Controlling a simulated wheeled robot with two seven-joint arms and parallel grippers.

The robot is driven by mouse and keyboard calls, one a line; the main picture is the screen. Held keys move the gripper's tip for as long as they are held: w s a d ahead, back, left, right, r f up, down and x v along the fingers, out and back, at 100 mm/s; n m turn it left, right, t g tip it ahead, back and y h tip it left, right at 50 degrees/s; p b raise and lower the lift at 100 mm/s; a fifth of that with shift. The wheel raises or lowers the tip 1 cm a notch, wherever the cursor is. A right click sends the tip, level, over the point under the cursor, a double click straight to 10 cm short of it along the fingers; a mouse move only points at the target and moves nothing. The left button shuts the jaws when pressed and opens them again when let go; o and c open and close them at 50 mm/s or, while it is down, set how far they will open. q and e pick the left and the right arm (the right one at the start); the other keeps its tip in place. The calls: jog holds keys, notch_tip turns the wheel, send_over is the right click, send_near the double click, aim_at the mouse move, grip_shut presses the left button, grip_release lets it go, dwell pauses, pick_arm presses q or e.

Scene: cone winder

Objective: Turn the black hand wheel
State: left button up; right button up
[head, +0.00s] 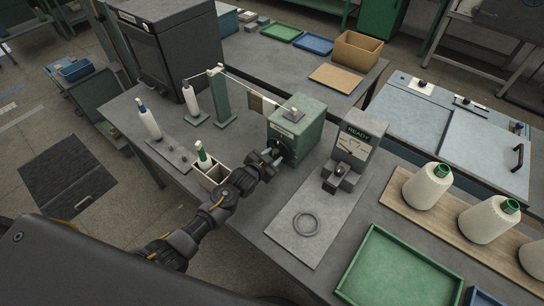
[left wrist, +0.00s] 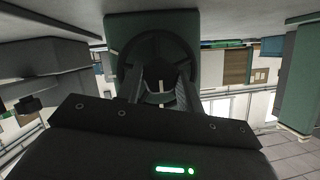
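The black hand wheel (head: 278,148) is on the near left face of the green machine box (head: 304,126). In the head view my left gripper (head: 270,158) is right at the wheel and hides much of it. In the left wrist view the wheel (left wrist: 158,50) is a dark spoked ring facing me on the green housing. The two left fingers (left wrist: 161,82) stand apart in front of its lower half, with a gap between them. I cannot tell whether they touch the wheel. My right gripper is not in view.
A grey READY panel (head: 358,143) stands right of the green box. A grey plate with a ring (head: 306,223) lies in front. A cream holder (head: 209,175) stands close to my left forearm. White cones (head: 427,186) and a green tray (head: 385,265) are at the right.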

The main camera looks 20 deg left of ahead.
pick_arm(q)
jog(key=o, duration=0.4)
jog(key=shift+b+v, duration=0.95)
jog(key=shift+v, duration=4.4)
